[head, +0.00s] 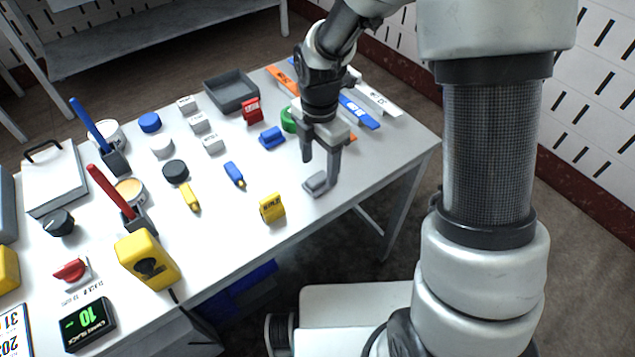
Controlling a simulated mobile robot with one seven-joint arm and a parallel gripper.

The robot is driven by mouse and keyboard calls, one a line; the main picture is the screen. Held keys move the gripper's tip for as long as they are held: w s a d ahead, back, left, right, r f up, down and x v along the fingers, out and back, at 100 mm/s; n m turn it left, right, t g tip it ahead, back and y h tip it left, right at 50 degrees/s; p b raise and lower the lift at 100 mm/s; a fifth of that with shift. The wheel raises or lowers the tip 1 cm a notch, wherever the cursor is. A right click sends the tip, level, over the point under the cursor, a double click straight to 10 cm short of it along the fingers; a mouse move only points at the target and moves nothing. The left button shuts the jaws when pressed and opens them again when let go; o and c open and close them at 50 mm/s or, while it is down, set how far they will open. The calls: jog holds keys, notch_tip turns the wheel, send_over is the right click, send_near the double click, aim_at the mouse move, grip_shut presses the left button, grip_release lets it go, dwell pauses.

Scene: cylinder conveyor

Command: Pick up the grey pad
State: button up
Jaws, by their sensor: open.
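The grey pad (315,184) is a small, flat, rounded block lying on the white table near its right front edge. My gripper (320,170) is open and points down at the pad. One finger reaches down at the pad's right end, and the other hangs higher to the left. I cannot tell from this view whether a finger touches the pad. The pad's right end is partly hidden by the finger.
A yellow block (272,208) stands left of the pad, near the front edge. A blue block (271,137), a red block (252,110) and a grey tray (231,92) lie farther back. Blue and white bars (376,98) lie behind my gripper. Table right of the pad is clear.

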aim_at(317, 178)
jog(key=f, duration=0.2)
jog(key=f+b, duration=0.1)
jog(key=f, duration=0.1)
jog(key=shift+w+a+f, duration=0.1)
jog(key=shift+a+f, duration=0.1)
jog(key=shift+f, duration=0.2)
jog(key=c, duration=1.1)
jog(key=shift+r+p, duration=1.05)
jog(key=shift+r, duration=4.05)
